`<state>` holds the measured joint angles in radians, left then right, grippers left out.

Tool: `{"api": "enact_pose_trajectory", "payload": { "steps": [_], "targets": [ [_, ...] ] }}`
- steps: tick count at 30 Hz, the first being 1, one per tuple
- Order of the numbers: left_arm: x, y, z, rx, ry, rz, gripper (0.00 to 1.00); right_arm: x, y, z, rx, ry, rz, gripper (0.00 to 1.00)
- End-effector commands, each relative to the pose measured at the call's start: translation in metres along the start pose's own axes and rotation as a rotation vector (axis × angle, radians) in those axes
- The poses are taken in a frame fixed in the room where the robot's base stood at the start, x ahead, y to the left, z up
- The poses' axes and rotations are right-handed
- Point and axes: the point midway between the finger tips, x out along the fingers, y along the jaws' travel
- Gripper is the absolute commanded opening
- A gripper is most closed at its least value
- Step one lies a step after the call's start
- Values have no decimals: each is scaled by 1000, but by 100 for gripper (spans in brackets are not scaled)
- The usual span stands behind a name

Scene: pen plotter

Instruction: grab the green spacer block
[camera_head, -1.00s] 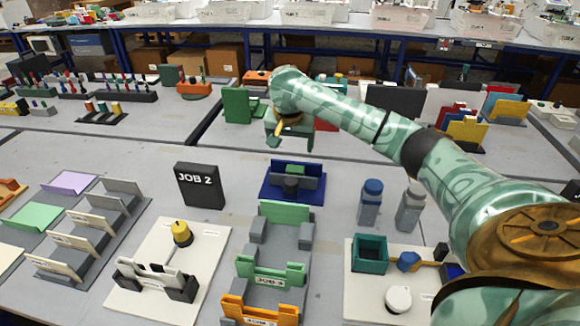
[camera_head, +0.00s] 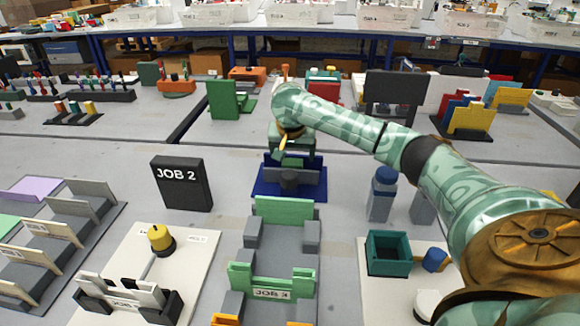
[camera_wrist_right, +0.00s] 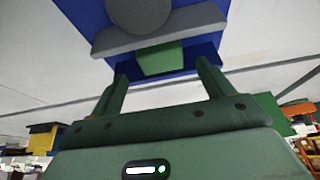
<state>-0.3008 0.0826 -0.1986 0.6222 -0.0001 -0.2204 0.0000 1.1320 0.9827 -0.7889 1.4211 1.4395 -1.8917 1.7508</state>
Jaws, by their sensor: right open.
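A small green block (camera_wrist_right: 162,58), which looks like the spacer block, sits in a blue holder (camera_wrist_right: 205,52) beside a grey plate in the right wrist view. My right gripper (camera_wrist_right: 163,72) is open, its two fingers pointing towards the block, one on each side of it. I cannot tell whether they touch it. In the head view my right gripper (camera_head: 291,153) is at the back of the blue holder (camera_head: 262,185), and I cannot make out the green block there. My left gripper is not in view.
A green-ended JOB 3 fixture (camera_head: 284,210) stands in front of the holder. A black JOB 2 sign (camera_head: 182,184) is to the left. A grey bottle with a blue cap (camera_head: 382,195) and a teal box (camera_head: 388,254) are to the right.

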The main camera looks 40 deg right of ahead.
Motion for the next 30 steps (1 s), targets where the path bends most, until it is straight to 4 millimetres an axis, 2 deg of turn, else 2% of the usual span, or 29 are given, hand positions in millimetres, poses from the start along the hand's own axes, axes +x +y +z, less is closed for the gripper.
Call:
{"api": "enact_pose_trajectory", "payload": {
  "steps": [1, 5, 7, 15, 16, 18, 21, 30],
  "targets": [
    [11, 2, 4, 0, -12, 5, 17, 15, -1, 6, -4, -4, 6, 80],
    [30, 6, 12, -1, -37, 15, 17, 38, -2, 14, -3, -6, 9, 80],
    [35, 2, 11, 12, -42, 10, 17, 47, -2, 13, -3, -5, 8, 80],
    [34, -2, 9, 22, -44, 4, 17, 43, -2, 9, -2, 0, 1, 80],
    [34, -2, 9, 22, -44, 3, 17, 43, -2, 9, -2, 0, 1, 74],
    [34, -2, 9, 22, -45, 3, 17, 43, -2, 9, -2, 0, 1, 55],
    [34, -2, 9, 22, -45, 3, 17, 44, -2, 10, -3, 0, 2, 31],
    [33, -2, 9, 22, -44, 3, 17, 43, -2, 10, -2, 0, 2, 31]
  ]
}}
